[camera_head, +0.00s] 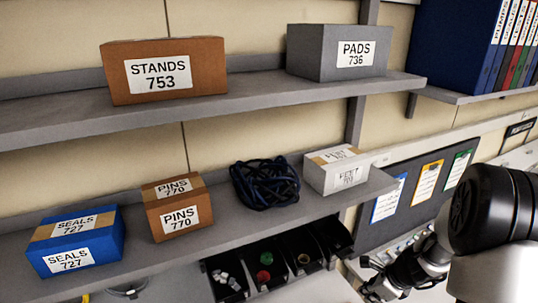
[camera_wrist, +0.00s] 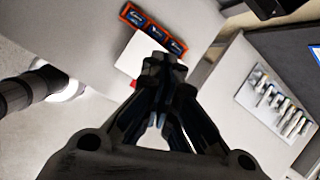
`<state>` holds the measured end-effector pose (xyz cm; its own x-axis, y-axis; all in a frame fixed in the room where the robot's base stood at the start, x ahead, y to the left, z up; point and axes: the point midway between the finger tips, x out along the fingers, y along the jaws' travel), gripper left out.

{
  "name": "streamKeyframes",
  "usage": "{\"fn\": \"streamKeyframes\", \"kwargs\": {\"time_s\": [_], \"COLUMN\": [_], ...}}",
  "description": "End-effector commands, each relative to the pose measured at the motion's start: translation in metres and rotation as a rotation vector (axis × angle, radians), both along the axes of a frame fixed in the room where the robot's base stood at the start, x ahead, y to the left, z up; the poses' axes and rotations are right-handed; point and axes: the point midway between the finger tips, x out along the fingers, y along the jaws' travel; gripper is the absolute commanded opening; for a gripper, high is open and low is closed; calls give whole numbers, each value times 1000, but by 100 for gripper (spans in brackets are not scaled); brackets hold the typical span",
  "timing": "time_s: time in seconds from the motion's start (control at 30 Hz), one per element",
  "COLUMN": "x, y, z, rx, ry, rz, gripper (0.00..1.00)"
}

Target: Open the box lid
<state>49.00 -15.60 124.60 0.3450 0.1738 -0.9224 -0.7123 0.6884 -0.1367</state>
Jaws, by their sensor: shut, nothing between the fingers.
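Several boxes stand on two grey shelves in the head view; which one the task means cannot be told. On the lower shelf are a blue SEALS box (camera_head: 78,243), a brown PINS box (camera_head: 178,208) and a white box (camera_head: 337,170). All three look closed, with tape across their tops. On the upper shelf are a brown STANDS box (camera_head: 165,70) and a grey PADS box (camera_head: 337,52). My gripper (camera_head: 373,289) is at the lower right, apart from all these boxes. In the wrist view my gripper (camera_wrist: 165,62) is shut and empty.
A dark coiled cable (camera_head: 265,183) lies between the PINS box and the white box. Black bins (camera_head: 280,262) hang below the lower shelf. In the wrist view, an orange-edged item (camera_wrist: 153,32) and a white flat thing (camera_wrist: 137,58) lie beyond my fingertips.

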Motion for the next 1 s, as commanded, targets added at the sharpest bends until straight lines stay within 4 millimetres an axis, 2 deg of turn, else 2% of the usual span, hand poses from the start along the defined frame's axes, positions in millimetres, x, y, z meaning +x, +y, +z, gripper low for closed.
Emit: {"fn": "streamKeyframes", "kwargs": {"time_s": [0.03, 0.13, 0.27, 0.37, 0.5, 0.63, 0.8, 0.9, 1.0], "x": [1, -10, -37, -66, -115, -163, -216, -235, -246], "y": [19, 53, 94, 120, 147, 160, 161, 158, 155], "z": [2, 21, 37, 42, 37, 21, -6, -18, -24], "rx": [-40, -122, -239, -338, -489, -640, -823, -897, -938], "ry": [-43, -103, -172, -215, -259, -277, -265, -249, -234], "rz": [134, 401, 736, 986, 1325, 1621, 1930, 2046, 2114], "gripper": [0, 0, 0, 0, 0, 0, 0, 0, 0]}}
